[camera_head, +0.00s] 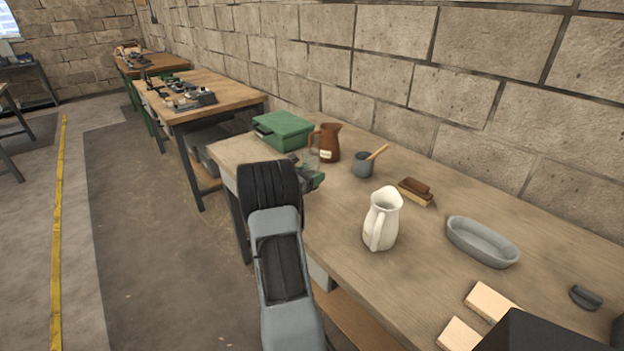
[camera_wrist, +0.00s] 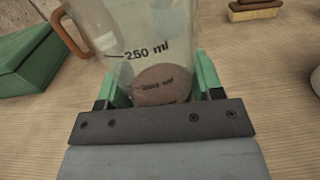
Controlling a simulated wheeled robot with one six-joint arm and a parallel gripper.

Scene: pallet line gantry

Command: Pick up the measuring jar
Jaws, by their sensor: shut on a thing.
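The measuring jar (camera_wrist: 133,35) is clear, with dark "250 ml" print, and stands upright in the wrist view. A rounded brown shape shows in or through its lower part; I cannot tell which. My gripper (camera_wrist: 163,82) has its green fingers on both sides of the jar and is shut on it. In the head view the jar (camera_head: 311,158) is a faint clear shape just beyond my gripper (camera_head: 311,178), largely hidden by my arm. I cannot tell whether its base touches the table.
On the wooden table (camera_head: 335,215), a green box (camera_head: 283,130) and brown jug (camera_head: 328,143) stand close to the jar. A grey pot (camera_head: 364,164), brush (camera_head: 416,191), white pitcher (camera_head: 382,220) and grey dish (camera_head: 482,241) stand to the right. A block wall runs behind.

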